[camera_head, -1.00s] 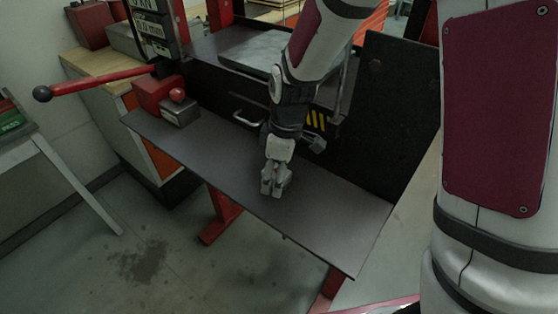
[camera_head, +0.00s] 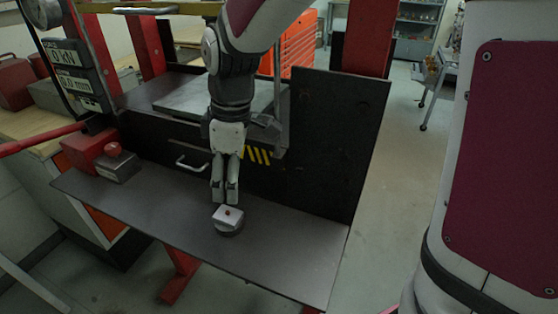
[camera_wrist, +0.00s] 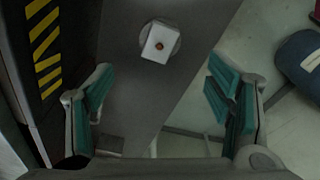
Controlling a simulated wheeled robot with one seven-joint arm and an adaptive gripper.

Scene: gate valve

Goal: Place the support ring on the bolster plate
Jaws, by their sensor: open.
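A small round grey piece (camera_head: 229,228) with a pale square block (camera_head: 228,214) on top, marked by a reddish-brown dot, rests on the dark front shelf. I cannot tell whether the round piece is the support ring. My gripper (camera_head: 226,198) points down just behind and above the block, apart from it, open and empty. In the wrist view the block (camera_wrist: 159,43) and the round rim under it (camera_wrist: 145,33) lie beyond the spread fingers (camera_wrist: 160,70). A flat grey plate (camera_head: 185,97) on the press bed, behind my gripper, looks like the bolster plate; my arm hides part of it.
The dark shelf (camera_head: 280,250) is clear to the right. A red box with a knob (camera_head: 113,150) sits at its left end. A drawer handle (camera_head: 190,164), yellow-striped marking (camera_head: 258,155) and a tall black panel (camera_head: 335,140) stand behind the shelf.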

